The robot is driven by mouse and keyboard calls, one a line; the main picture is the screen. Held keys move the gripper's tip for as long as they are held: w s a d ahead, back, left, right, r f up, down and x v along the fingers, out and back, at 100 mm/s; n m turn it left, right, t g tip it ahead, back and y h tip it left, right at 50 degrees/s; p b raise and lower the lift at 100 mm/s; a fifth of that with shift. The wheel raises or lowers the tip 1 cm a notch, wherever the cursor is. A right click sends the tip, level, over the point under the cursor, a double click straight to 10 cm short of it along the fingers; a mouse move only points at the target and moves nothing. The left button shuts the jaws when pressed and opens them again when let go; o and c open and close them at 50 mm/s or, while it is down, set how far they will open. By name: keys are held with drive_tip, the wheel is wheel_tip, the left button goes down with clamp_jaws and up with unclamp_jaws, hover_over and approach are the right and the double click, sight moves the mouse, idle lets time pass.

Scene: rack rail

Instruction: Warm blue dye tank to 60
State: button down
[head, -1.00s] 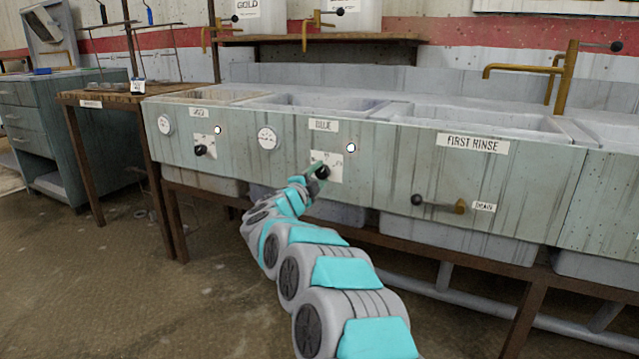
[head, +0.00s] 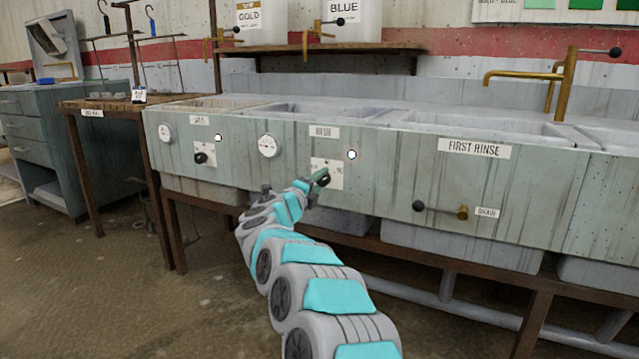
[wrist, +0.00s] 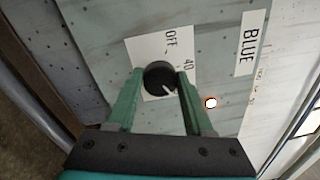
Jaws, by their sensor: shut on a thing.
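The blue dye tank's black heat knob (wrist: 158,76) sits on a white dial plate (head: 334,174) in the sink front, below the BLUE label (wrist: 252,42). In the wrist view the plate shows OFF and 40, and the knob's white pointer line is visible. My gripper (wrist: 160,84) is shut on this knob, one green finger on each side. In the head view my gripper (head: 320,179) partly covers the knob. A small white lamp (wrist: 211,103) is beside the plate. A round gauge (head: 268,146) is to the left; its reading is too small to tell.
A similar knob (head: 201,158) is on the tank front to the left. A drain lever (head: 440,209) sticks out at the right, under the FIRST RINSE label (head: 474,148). A wooden table (head: 125,103) stands left. Floor in front is open.

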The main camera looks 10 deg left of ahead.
drive_tip(key=shift+f, duration=0.1)
drive_tip(key=shift+c, duration=1.4)
unclamp_jaws()
drive_tip(key=v, duration=0.7)
drive_tip(key=shift+s, duration=0.35)
drive_tip(key=shift+a, duration=0.15)
